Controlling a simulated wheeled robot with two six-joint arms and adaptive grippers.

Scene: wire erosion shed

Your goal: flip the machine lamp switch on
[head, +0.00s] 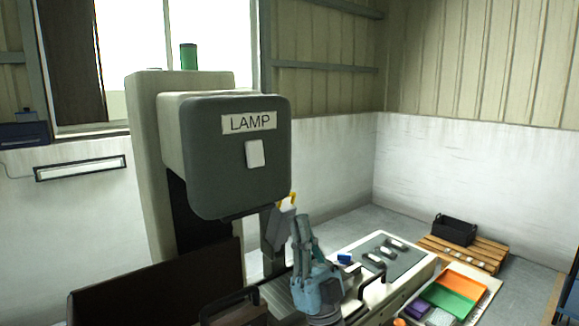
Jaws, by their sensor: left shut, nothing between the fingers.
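The lamp switch (255,153) is a white rocker on the grey front of the machine head (205,150), just under a plate marked LAMP (249,122). I cannot tell which way the rocker is tipped. My left gripper (301,222) is light blue with grey fingers pointing up. It is shut and empty, below and to the right of the switch, apart from it. My right gripper is not in view.
Below the machine head are a dark panel (160,285) and a pale bench (418,268) with small metal parts. A tray with orange and green sections (462,283) and a pallet with a black crate (455,230) are at right. The space before the switch looks clear.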

